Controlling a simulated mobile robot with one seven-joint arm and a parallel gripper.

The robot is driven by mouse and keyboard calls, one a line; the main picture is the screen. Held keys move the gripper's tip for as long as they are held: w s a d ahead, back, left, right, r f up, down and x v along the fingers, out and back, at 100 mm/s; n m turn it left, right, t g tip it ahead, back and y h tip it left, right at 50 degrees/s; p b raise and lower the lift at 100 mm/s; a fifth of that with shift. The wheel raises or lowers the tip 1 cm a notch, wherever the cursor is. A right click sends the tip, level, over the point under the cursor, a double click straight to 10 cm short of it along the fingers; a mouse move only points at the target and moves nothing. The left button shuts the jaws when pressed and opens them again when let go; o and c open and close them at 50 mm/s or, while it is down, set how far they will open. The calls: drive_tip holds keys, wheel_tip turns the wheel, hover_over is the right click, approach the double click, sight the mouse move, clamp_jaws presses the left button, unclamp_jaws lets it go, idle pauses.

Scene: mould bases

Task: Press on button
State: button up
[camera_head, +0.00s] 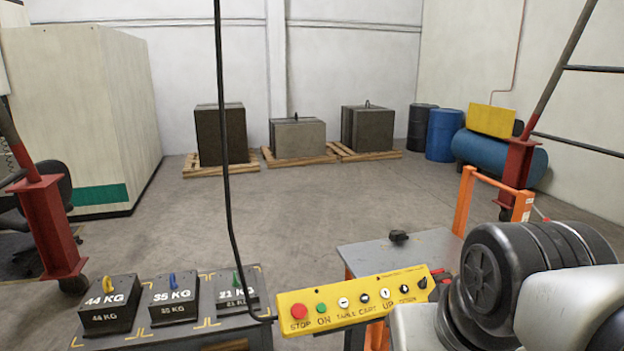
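A yellow control panel (362,298) lies tilted in the lower middle of the head view, its right end higher. It has a red STOP button (299,311), a green ON button (321,308) and several black-and-white controls to their right. A black cable (226,170) hangs from above and curves to the panel's left end. My dark and grey arm links fill the lower right, near the panel's right end. A small dark and red part shows there; I cannot tell if it belongs to my gripper. No finger opening is clearly visible.
A grey-topped table (375,258) stands behind the panel. Labelled weights, 44 KG (110,306), 35 KG (173,300) and 21 KG (237,292), sit on a bench at lower left. Red posts (48,225) stand at both sides. The floor beyond is open.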

clamp_jaws()
idle(1.5)
